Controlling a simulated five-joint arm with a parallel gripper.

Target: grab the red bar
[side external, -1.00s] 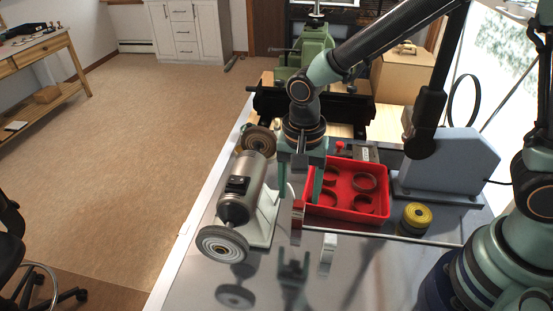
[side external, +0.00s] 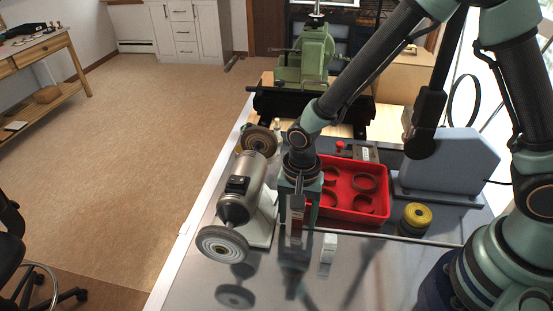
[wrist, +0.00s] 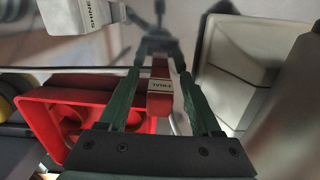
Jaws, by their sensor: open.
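The red bar (wrist: 159,98), with a white label on its end, stands between the two green fingers of my gripper (wrist: 164,78) in the wrist view. My gripper is open, with a gap visible beside the bar on the left; contact on the right is unclear. In the side view my gripper (side external: 298,228) is low around the bar, over the grey table. The red bar (side external: 296,226) is partly hidden there by the fingers.
A red tray (side external: 348,213) with round compartments is close behind, to the right. A small white block (side external: 328,249) stands to the front right. A bench grinder (side external: 240,195) is close on the left. A yellow roll (side external: 416,216) lies further right.

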